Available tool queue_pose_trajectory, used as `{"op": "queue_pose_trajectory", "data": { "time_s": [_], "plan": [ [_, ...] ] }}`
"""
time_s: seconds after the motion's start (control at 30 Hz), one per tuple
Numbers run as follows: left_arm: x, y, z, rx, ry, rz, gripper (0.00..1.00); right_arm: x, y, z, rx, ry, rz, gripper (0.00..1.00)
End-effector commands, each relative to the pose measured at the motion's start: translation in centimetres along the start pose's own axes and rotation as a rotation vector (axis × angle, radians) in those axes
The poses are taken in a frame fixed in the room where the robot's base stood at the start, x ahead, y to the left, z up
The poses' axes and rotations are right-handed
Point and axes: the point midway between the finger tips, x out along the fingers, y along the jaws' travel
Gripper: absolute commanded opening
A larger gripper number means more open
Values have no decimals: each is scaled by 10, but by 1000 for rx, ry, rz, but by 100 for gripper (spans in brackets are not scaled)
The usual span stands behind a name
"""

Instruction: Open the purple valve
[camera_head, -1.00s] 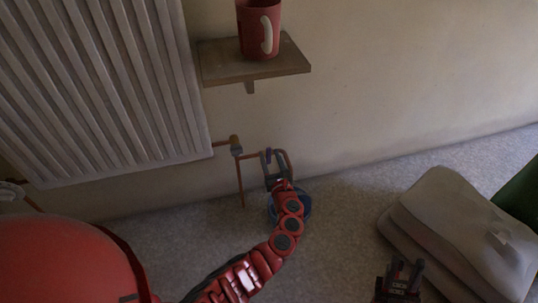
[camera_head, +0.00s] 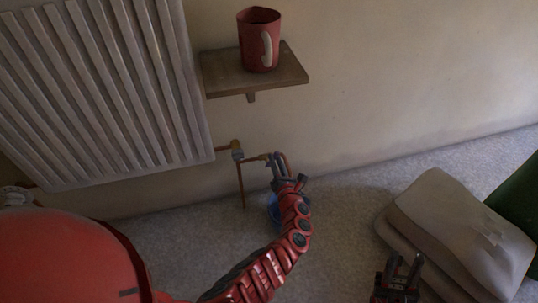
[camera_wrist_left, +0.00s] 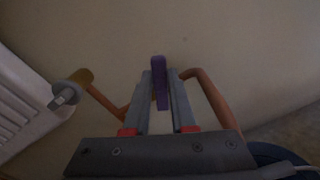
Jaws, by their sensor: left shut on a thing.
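The purple valve handle (camera_wrist_left: 160,84) is an upright purple lever at the copper pipe (camera_wrist_left: 207,92) by the wall. In the left wrist view it stands between the two grey fingers of my left gripper (camera_wrist_left: 160,76), which is shut on it. In the head view my left gripper (camera_head: 277,162) is at the pipe low on the wall, right of the radiator, and it hides most of the handle there. My right gripper (camera_head: 404,262) is at the bottom right with its fingers apart, empty, far from the valve.
A white radiator (camera_head: 105,90) hangs at the left, with a brass fitting (camera_head: 237,149) beside it. A red mug (camera_head: 257,42) stands on a wooden shelf (camera_head: 225,78) above. A blue round container (camera_head: 273,208) is below the gripper. Grey folded padding (camera_head: 440,215) lies at the right.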

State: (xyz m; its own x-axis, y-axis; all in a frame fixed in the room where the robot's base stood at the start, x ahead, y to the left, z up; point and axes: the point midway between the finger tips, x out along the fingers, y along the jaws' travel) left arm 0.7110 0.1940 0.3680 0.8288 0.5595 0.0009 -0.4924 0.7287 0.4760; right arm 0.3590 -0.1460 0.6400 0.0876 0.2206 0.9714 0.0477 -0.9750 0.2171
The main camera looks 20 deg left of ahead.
Motion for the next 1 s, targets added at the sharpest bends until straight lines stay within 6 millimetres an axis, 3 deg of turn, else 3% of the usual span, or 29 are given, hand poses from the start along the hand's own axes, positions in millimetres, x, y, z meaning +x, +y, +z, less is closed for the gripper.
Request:
{"op": "queue_pose_trajectory", "data": {
  "time_s": [0.2, 0.63, 1.0],
  "plan": [
    [0, -8, -2, 180, 5, 0, 0, 0, 0, 0, 0, 0, 0, 34],
    [-1, -13, -2, 252, 2, -2, 0, -3, -1, 0, 0, 0, 0, 34],
    [0, -33, -19, 805, 8, -1, 0, -38, -8, 4, 0, 0, 0, 34]
  ]
}}
